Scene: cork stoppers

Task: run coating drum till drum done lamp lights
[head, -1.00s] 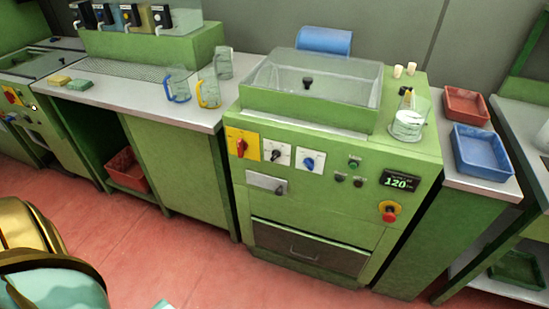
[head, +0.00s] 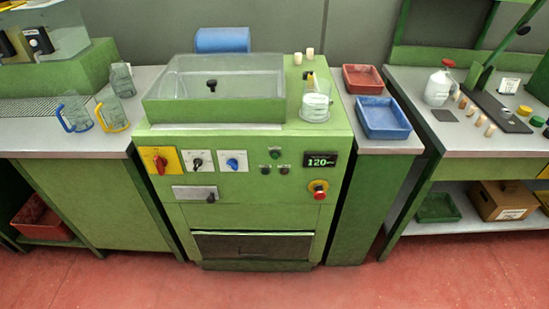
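The coating drum machine (head: 251,225) is a green cabinet in the middle of the head view. A clear lid (head: 215,88) with a black knob covers its top. On its front are a red switch on a yellow plate (head: 160,160), a black switch (head: 197,161) and a blue switch (head: 233,161). A green button or lamp (head: 276,153) sits above two small dark round fittings (head: 265,170); none clearly glows, and their labels are unreadable. The display (head: 320,162) reads 120. A red stop button (head: 319,187) is below it. Neither gripper shows.
A red tray (head: 363,78) and a blue tray (head: 384,118) lie on the right counter. Glass jugs (head: 113,113) stand at left. The red floor in front is clear.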

